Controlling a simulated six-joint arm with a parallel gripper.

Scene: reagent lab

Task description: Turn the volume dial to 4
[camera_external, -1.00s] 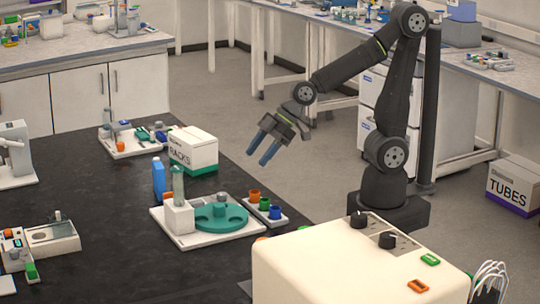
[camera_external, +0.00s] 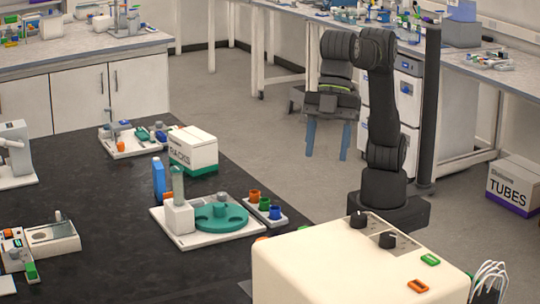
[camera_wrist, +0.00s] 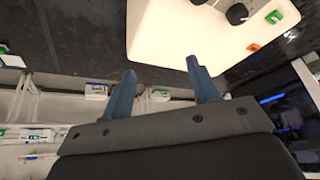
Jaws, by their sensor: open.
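A cream-coloured machine (camera_external: 340,265) stands at the front, with two black dials on its top. One dial (camera_external: 358,219) is at the left and the other dial (camera_external: 388,240) is nearer the camera to its right. I cannot read any marks or tell which is the volume dial. In the wrist view the machine (camera_wrist: 175,35) is at the top, with a dial (camera_wrist: 237,14) near the upper edge. My gripper (camera_external: 326,156) hangs in the air behind the machine, away from the dials, with its blue fingers apart and empty. The fingers (camera_wrist: 164,95) also show in the wrist view.
Green (camera_external: 430,260) and orange (camera_external: 418,286) pieces sit on the machine's right side. On the dark bench to its left are a white tray with a teal disc (camera_external: 220,216), a small cup rack (camera_external: 267,213) and a RACKS box (camera_external: 194,150). The air above the dials is clear.

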